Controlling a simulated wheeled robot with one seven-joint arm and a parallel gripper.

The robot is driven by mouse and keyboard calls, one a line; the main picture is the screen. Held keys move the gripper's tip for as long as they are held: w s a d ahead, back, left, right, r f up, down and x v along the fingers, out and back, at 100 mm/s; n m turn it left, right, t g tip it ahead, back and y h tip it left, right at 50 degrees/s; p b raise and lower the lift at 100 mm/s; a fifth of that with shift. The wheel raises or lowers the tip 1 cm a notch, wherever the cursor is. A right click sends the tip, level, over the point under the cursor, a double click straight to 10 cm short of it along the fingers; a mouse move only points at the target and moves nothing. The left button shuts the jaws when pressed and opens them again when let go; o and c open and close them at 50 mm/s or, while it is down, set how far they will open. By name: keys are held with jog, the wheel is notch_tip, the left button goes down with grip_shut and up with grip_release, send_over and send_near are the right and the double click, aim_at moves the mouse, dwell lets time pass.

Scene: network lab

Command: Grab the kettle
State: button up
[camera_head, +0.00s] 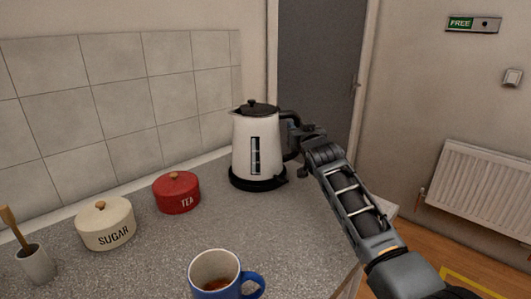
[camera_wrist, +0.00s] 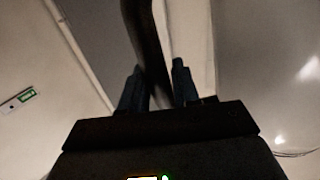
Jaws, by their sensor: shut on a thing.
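The kettle (camera_head: 241,148) is white with a black lid, a dark water window and a black base. It stands upright at the back of the grey counter in the head view. Its black handle is on the right side. My gripper (camera_head: 291,141) reaches in from the right and is shut on this handle. In the wrist view the dark handle (camera_wrist: 146,40) runs down between the two fingers of my gripper (camera_wrist: 160,88). The head view does not show the fingertips clearly. I cannot tell whether the kettle is lifted off its base.
A red TEA pot (camera_head: 176,193), a cream SUGAR pot (camera_head: 106,224) and a blue and white mug (camera_head: 217,273) stand on the counter (camera_head: 150,260). A cup with a wooden utensil (camera_head: 36,263) is at far left. The tiled wall (camera_head: 120,100) is close behind; a radiator (camera_head: 477,184) is at right.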

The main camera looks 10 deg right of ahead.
grip_shut()
dwell(0.8)
jog(key=shift+r, duration=0.35)
